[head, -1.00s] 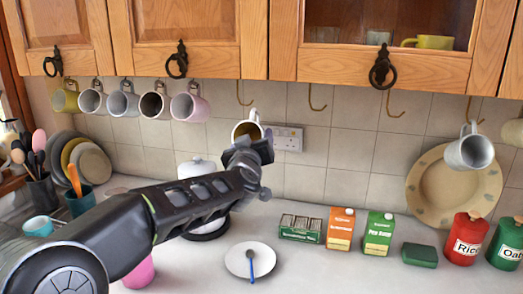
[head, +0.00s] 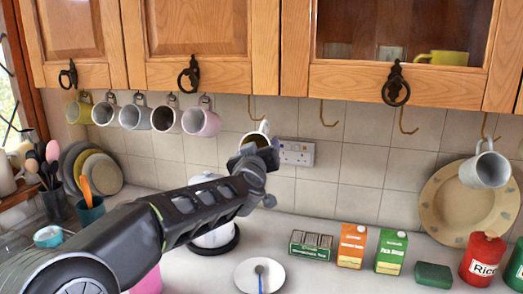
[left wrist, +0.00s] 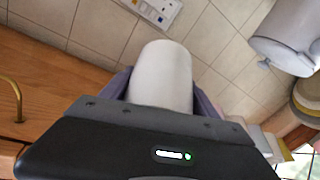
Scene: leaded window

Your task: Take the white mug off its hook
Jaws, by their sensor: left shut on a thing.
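The white mug (head: 263,128) is in my left gripper (head: 252,158), just below an empty brass hook (head: 256,108) under the wall cupboards. Its dark, brownish inside faces my head camera, and the gripper hides its lower part. A small gap shows between the mug and that hook. In the left wrist view the mug (left wrist: 161,75) is a plain white cylinder between the two fingers, which are shut on it. A hook (left wrist: 13,98) shows at the left there, apart from the mug. My right gripper is not in view.
Several mugs (head: 165,115) hang in a row at the left. A pale mug (head: 485,167) hangs at the right before a large plate (head: 450,212). A white lidded canister (head: 207,187) stands behind my arm. Boxes (head: 391,250) and a small plate (head: 273,275) occupy the counter.

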